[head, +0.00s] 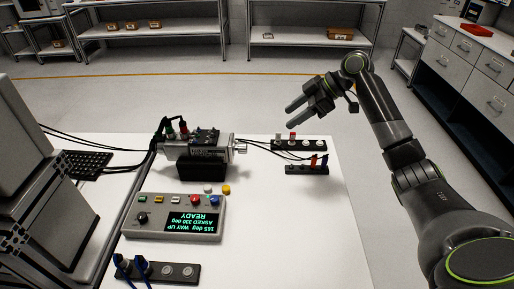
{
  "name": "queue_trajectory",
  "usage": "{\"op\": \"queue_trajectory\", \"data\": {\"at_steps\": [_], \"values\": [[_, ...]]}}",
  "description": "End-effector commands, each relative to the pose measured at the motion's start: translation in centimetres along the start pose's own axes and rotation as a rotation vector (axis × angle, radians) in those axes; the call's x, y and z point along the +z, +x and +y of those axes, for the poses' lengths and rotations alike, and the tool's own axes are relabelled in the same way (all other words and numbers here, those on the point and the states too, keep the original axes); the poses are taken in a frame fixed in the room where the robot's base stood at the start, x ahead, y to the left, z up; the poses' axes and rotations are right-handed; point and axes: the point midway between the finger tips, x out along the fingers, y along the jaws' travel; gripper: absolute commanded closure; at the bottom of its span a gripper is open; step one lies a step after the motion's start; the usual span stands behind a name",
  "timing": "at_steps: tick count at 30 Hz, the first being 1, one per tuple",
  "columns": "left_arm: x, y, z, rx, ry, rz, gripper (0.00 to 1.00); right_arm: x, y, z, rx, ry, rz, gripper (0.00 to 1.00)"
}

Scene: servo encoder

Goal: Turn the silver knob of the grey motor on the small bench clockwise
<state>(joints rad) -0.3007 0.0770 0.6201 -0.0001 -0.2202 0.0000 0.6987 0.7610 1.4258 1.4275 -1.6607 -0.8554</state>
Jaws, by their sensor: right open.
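The grey motor (198,150) sits on a black block on the white bench (290,220), with cables plugged in at its left end. Its silver knob (240,146) sticks out at the right end. My right gripper (290,116) is open and empty. It hangs in the air to the right of and beyond the knob, apart from it, with its fingers pointing left. A grey control box (170,230) in front of the motor has a display with upside-down green text that reads "165 deg WAY UP", "ASKED 330 deg" and "READY". My left gripper is not in view.
Two black socket strips (313,145) with plugs stand right of the motor, near my right gripper. Another strip (190,272) with blue plugs lies at the front left. The bench's right front is clear.

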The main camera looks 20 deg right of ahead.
Motion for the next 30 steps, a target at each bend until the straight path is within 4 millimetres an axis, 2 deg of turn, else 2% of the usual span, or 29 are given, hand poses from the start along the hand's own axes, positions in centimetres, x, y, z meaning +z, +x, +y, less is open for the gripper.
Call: {"op": "queue_trajectory", "data": {"at_steps": [5, 21, 25, 30], "values": [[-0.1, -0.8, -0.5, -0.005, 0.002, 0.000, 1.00, -0.2, 2.6, -0.1, -0.006, 0.003, 0.002, 0.48], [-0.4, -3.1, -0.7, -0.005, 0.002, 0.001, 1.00, -0.1, 14.0, -0.1, -0.005, 0.003, 0.000, 0.48], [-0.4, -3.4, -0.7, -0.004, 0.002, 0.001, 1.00, -0.1, 15.7, 0.0, -0.003, 0.003, 0.000, 0.48], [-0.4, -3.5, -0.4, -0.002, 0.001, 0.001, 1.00, 0.0, 16.8, 0.0, -0.001, 0.001, -0.001, 0.48]]}}
